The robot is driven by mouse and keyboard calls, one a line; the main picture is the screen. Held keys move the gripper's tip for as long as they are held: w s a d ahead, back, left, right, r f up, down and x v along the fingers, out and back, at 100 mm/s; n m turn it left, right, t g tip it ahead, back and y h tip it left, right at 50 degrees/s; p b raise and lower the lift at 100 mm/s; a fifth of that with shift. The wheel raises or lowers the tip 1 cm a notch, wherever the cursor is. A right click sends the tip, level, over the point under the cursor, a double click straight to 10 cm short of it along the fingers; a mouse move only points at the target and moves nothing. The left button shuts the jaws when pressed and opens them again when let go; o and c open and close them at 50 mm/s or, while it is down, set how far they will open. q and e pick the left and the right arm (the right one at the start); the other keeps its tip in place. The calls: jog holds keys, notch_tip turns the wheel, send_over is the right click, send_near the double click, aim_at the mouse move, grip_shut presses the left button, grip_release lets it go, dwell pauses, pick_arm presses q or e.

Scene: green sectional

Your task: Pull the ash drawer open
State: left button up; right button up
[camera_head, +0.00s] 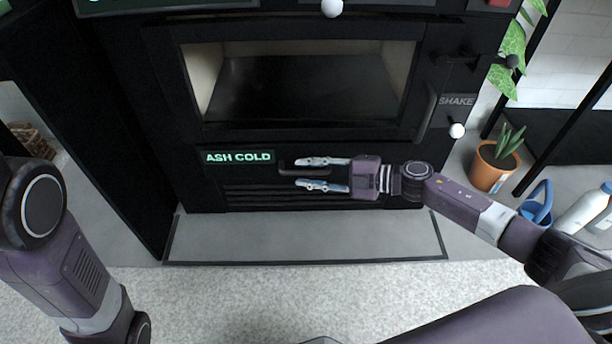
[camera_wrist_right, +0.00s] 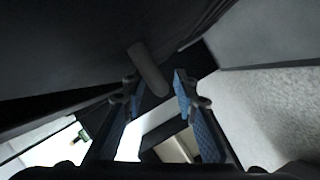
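The ash drawer (camera_head: 255,192) is the low black front of the stove, with slats and a lit sign reading ASH COLD above it. It appears closed. Its dark bar handle (camera_head: 287,169) shows beside the fingertips of my right gripper (camera_head: 299,173). My right gripper comes in from the right, fingers apart. In the right wrist view, the grey handle bar (camera_wrist_right: 148,68) reaches into the gap between the two blue-padded fingers (camera_wrist_right: 155,82); contact with either finger cannot be made out. My left arm shows at the left, but its gripper is out of view.
Above the drawer is the stove's glass door (camera_head: 300,90), with a white-knobbed SHAKE lever (camera_head: 456,130) at its right. A grey hearth slab (camera_head: 300,238) lies below. A potted plant (camera_head: 492,168), a blue can (camera_head: 537,208) and a white bottle (camera_head: 582,210) stand at the right.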

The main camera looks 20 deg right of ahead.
jog(key=shift+w+a, duration=0.15)
jog(key=shift+a, duration=0.05)
grip_shut()
dwell(0.4)
